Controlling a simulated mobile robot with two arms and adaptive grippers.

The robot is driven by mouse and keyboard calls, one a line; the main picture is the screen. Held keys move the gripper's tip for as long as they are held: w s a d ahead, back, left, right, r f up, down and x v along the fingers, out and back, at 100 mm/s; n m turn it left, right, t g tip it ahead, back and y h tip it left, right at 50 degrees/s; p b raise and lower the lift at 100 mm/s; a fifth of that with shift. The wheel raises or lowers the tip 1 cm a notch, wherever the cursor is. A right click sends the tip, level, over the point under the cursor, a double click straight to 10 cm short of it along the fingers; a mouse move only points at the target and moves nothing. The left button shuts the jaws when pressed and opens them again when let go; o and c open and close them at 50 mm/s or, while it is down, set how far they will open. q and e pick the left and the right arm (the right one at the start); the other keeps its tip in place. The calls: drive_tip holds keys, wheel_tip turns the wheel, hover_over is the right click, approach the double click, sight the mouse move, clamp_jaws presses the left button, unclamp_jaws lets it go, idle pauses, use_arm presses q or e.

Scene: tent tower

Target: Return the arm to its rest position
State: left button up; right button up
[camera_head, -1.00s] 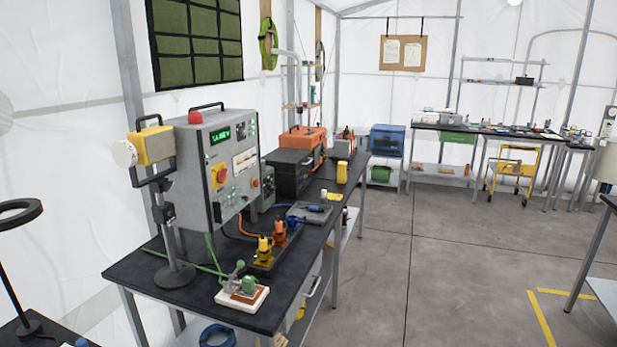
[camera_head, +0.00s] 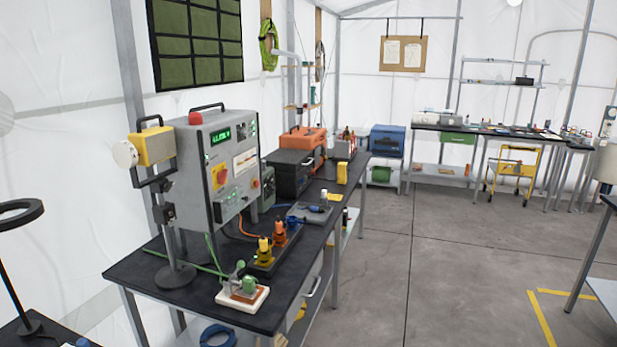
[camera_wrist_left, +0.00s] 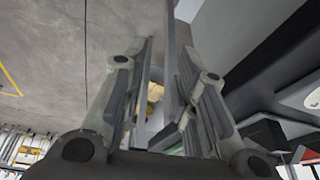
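My left gripper (camera_wrist_left: 160,75) shows only in the left wrist view. Its two grey fingers are apart with an empty gap between them, and nothing is held. Concrete floor and a yellow thing, too blurred to identify, show behind the gap. Neither arm nor gripper is visible in the head view. My right gripper is in no frame.
A black workbench (camera_head: 140,270) carries a grey control box (camera_head: 213,175) with a green display, a lamp stand, a small white-based device (camera_head: 242,293) and yellow and orange connectors. Open concrete floor (camera_head: 440,270) lies to the right. Another bench (camera_head: 425,126) stands at the back.

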use_arm(q)
wheel_tip(320, 180, down, 28)
drive_tip(key=s+g, duration=0.1)
drive_tip(key=s, duration=0.2)
drive_tip(key=s+a+f+g+b, duration=0.1)
drive_tip(key=s+a+f, duration=0.1)
drive_tip(key=s+f, duration=1.3)
drive_tip(key=shift+s+a+m+g, duration=0.25)
drive_tip(key=shift+a+m+g, duration=0.05)
drive_tip(key=shift+a, duration=0.1)
